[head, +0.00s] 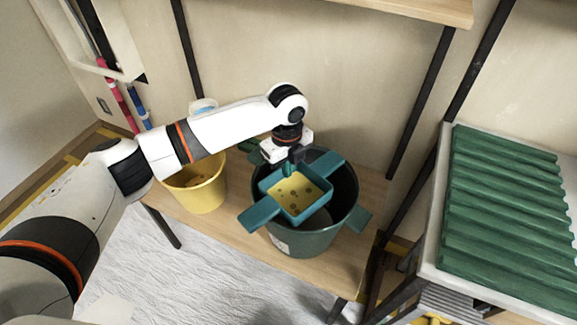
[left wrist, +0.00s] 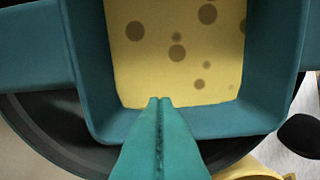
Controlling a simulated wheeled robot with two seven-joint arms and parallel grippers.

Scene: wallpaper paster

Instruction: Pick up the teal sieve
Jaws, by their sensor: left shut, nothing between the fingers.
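The teal sieve (head: 302,214) is a square tray with a yellow, brown-spotted bottom and two flat handles. It lies across the mouth of a dark green bucket (head: 310,242), one handle toward the front left and one toward the back right. My left gripper (head: 298,160) is over the sieve's back edge, its fingers together and empty. In the left wrist view the closed fingers (left wrist: 160,102) overlap the near wall of the sieve (left wrist: 225,122); whether they touch it I cannot tell. My right gripper is not in view.
The bucket stands on a low wooden bench (head: 235,232) against the wall. A yellow bucket (head: 200,190) stands on the bench to the left. A table with a ridged green panel (head: 505,215) is at the right. A shelf board (head: 425,10) hangs above.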

